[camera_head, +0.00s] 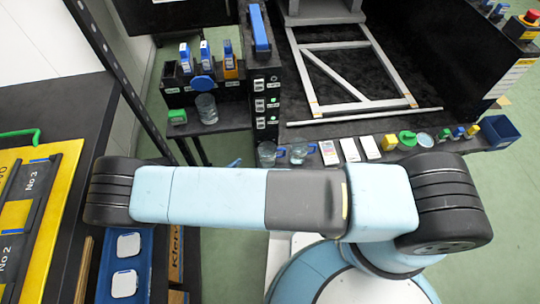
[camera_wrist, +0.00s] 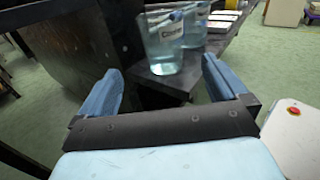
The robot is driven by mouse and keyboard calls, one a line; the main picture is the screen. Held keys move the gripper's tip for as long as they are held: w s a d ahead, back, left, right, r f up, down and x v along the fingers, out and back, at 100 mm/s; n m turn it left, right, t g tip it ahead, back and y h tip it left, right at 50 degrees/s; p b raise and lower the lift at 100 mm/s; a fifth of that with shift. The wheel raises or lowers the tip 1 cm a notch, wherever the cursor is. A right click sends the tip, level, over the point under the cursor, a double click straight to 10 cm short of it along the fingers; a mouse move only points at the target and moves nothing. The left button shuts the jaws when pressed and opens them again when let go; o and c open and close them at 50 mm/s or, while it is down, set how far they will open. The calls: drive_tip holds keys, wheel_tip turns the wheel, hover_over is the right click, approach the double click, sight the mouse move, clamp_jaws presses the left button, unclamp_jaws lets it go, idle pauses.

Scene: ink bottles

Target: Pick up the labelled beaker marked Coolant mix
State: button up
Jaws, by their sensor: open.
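In the wrist view, a clear beaker (camera_wrist: 163,52) with bluish liquid stands near the corner of a dark tabletop. Its white label starts with "Coolan"; the rest is too small to read surely. A second beaker (camera_wrist: 194,30) stands close behind it to the right, partly hidden. My gripper (camera_wrist: 162,65) is open and empty, its two blue fingers spread left and right of the labelled beaker in the picture, with the beaker beyond them. In the head view the two beakers, left (camera_head: 266,155) and right (camera_head: 299,153), stand at the dark table's front edge; my gripper is not visible there.
White cards (camera_head: 350,150) and several small coloured items lie right of the beakers. Another beaker (camera_head: 206,110) stands on the left shelf near ink bottles (camera_head: 230,66). A dark cabinet (camera_wrist: 85,45) stands left in the wrist view. A blue bin (camera_head: 498,132) is at far right.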

approach(274, 151)
drive_tip(key=w, duration=0.1)
drive_tip(key=w+d, duration=0.1)
drive_tip(key=w, duration=0.1)
drive_tip(key=shift+w+d, duration=0.1)
drive_tip(key=shift+d, duration=0.1)
drive_tip(key=shift+d+x, duration=0.2)
drive_tip(key=shift+x, duration=2.45)
drive_tip(key=shift+s+f, duration=0.15)
drive_tip(key=shift+s, duration=0.05)
drive_tip(key=shift+c, duration=0.5)
drive_tip(key=c, duration=1)
